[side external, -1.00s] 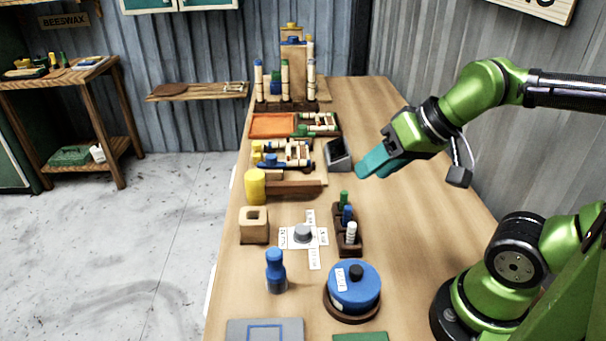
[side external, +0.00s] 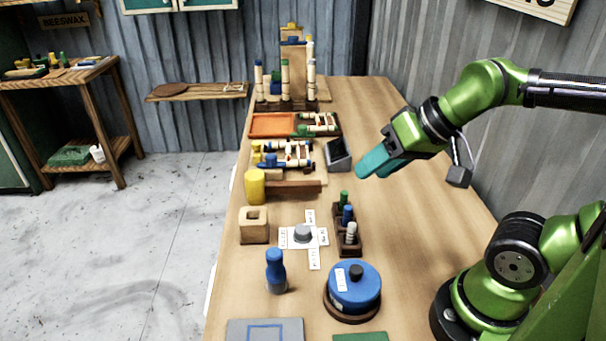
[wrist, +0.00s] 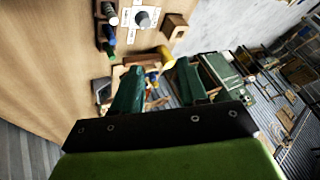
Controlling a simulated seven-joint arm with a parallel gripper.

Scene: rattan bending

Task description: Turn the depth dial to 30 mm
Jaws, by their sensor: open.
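The depth dial is most likely the grey round knob (side external: 303,233) at the centre of a cross of white label cards (side external: 314,258) on the bench. The print on the cards is too small to read. The knob also shows in the wrist view (wrist: 143,18), near the top. My gripper (side external: 368,170) has teal fingers and is held above the bench, behind and to the right of the knob, well apart from it. In the wrist view my gripper (wrist: 160,85) has its two fingers spread, with nothing held between them.
A dark rack (side external: 347,232) with coloured pegs stands just right of the knob. A wooden block with a hole (side external: 254,225), a blue bottle-shaped piece (side external: 276,270) and a blue round pot (side external: 354,287) stand around it. A dark tilted screen (side external: 339,154) is near my gripper.

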